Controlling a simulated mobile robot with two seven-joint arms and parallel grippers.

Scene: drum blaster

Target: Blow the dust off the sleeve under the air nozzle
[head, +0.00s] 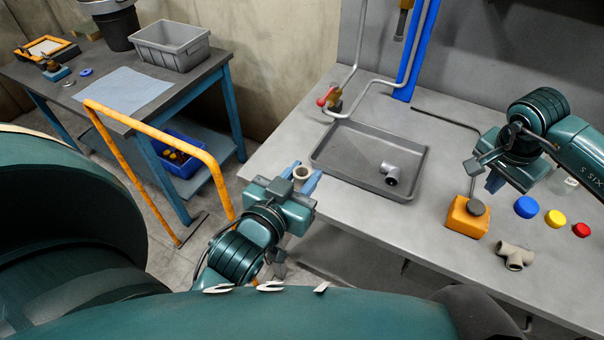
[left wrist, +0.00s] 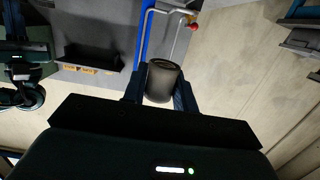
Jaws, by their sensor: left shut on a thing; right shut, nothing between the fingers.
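In the left wrist view the sleeve (left wrist: 164,82) looks like a dark grey cylinder between the fingers. Dust on it cannot be made out. A bent metal air pipe (head: 372,88) with a red-handled valve (head: 328,97) stands at the back of the bench; I cannot tell which end is the nozzle.
A grey tray (head: 335,150) on the bench holds a grey pipe fitting (head: 390,173). A beige tee (head: 515,256) and blue (head: 526,207), yellow (head: 555,218) and red (head: 581,230) caps lie at the right. An orange rail (head: 155,130) stands left of my left gripper.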

